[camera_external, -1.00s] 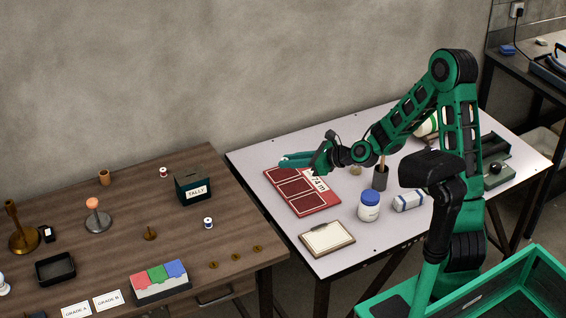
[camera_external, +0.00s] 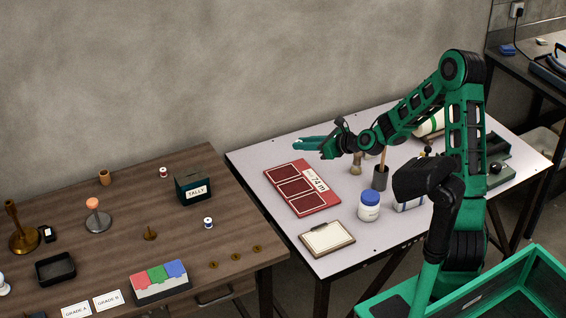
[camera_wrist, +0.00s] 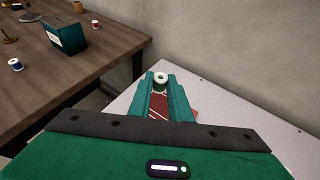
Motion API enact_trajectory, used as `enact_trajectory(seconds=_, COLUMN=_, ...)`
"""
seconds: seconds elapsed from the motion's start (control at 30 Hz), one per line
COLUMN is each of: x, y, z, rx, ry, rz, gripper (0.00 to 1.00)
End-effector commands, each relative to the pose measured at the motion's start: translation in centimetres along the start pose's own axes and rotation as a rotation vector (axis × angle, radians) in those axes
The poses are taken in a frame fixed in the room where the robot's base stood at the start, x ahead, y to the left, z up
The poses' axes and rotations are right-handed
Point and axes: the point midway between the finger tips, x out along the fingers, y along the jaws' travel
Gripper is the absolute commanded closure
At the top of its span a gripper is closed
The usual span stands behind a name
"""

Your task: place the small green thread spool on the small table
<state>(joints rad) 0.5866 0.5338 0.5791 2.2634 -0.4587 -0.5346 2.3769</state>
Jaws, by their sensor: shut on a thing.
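My gripper (camera_wrist: 160,84) is shut on the small green thread spool (camera_wrist: 160,78), which shows a white round end with a dark centre and a little green beneath it between the fingertips. In the external view my gripper (camera_external: 299,143) is held above the far left part of the pale table (camera_external: 390,240), behind the red board. A dark wooden table (camera_external: 120,210) stands to the left, apart from the pale one. Which of these is the small table I cannot tell.
The wooden table carries red (camera_external: 163,172) and blue (camera_external: 208,223) spools, a tally box (camera_external: 193,188), a coloured card box (camera_external: 160,281) and a black tray (camera_external: 55,269). The pale table holds a red board (camera_external: 302,188), a clipboard (camera_external: 327,237) and a blue-capped jar (camera_external: 369,206).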

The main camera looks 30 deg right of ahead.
Motion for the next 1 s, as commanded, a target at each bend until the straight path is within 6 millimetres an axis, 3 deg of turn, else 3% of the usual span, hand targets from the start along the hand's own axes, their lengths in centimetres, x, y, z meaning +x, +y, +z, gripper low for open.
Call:
enact_trajectory(seconds=0.03, x=1.9, y=1.8, z=1.0, rx=-0.015, ry=-0.003, rz=0.039, gripper=1.00)
enact_trajectory(seconds=0.2, x=7.2, y=7.2, z=3.7, rx=-0.057, ry=-0.003, rz=0.141, gripper=1.00)
enact_trajectory(seconds=0.5, x=14.8, y=18.2, z=7.8, rx=-0.120, ry=-0.002, rz=0.294, gripper=1.00)
enact_trajectory(seconds=0.7, x=18.7, y=26.4, z=10.2, rx=-0.155, ry=-0.002, rz=0.381, gripper=1.00)
enact_trajectory(seconds=1.0, x=22.5, y=39.7, z=12.6, rx=-0.201, ry=0.000, rz=0.493, gripper=1.00)
